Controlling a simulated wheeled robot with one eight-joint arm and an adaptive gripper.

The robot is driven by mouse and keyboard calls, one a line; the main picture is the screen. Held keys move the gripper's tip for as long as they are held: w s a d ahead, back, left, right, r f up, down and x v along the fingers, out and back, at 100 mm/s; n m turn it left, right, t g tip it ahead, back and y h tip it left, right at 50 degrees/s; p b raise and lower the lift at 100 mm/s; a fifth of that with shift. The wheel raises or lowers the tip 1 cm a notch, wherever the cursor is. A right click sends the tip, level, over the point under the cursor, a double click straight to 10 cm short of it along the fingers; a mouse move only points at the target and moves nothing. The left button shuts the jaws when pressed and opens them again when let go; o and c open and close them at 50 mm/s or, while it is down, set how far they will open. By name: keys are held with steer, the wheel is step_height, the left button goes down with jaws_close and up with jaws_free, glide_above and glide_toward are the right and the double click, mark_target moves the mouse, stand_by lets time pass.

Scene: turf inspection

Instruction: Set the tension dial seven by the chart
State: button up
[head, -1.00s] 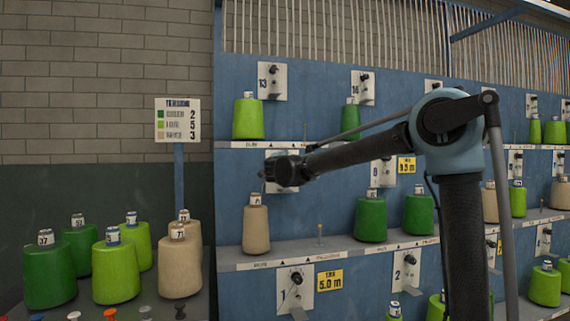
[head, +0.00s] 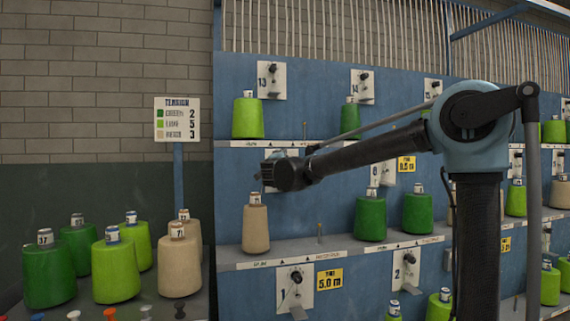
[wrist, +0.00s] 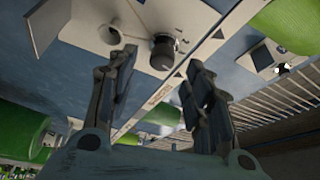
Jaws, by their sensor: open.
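The tension chart (head: 178,118) stands on a post at the left and lists green 2, lime 5, beige 3. My gripper (head: 263,176) is in front of a white dial plate (head: 283,154) above a beige cone (head: 256,226). My arm covers most of that plate, so its number and dial setting are hidden. In the wrist view, my gripper (wrist: 162,64) is open, its fingers apart. A dark knob (wrist: 163,50) on a white plate shows beyond and between the fingertips. I cannot tell whether they touch it.
Green cones (head: 370,216) stand on the same shelf (head: 300,257), right of a bare peg (head: 319,234). Dial 13 (head: 271,80) is above, and dial 1 (head: 295,287) is below beside a yellow tag (head: 330,279). Several cones (head: 116,268) stand at the lower left.

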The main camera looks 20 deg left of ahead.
steer(key=v, duration=0.6)
steer(key=s+a+r+n+g+y, duration=0.2)
steer(key=s+a+r+n+y, duration=0.15)
steer(key=r+n+y, duration=0.3)
steer(key=s+a+r+n+g+y, duration=0.25)
steer(key=a+r+n+y, duration=0.2)
steer(key=r+n, duration=0.3)
steer(key=w+d+f+n+g+h, duration=0.2)
steer(key=d+f+n+h, duration=0.15)
steer(key=d, duration=0.35)
steer(key=w+d+f+n+g+h, duration=0.15)
steer(key=d+h, duration=0.25)
steer(key=d, duration=0.4)
steer(key=x, duration=1.7)
steer(key=shift+w+a+r+n, duration=0.2)
steer(key=shift+w+n, duration=0.1)
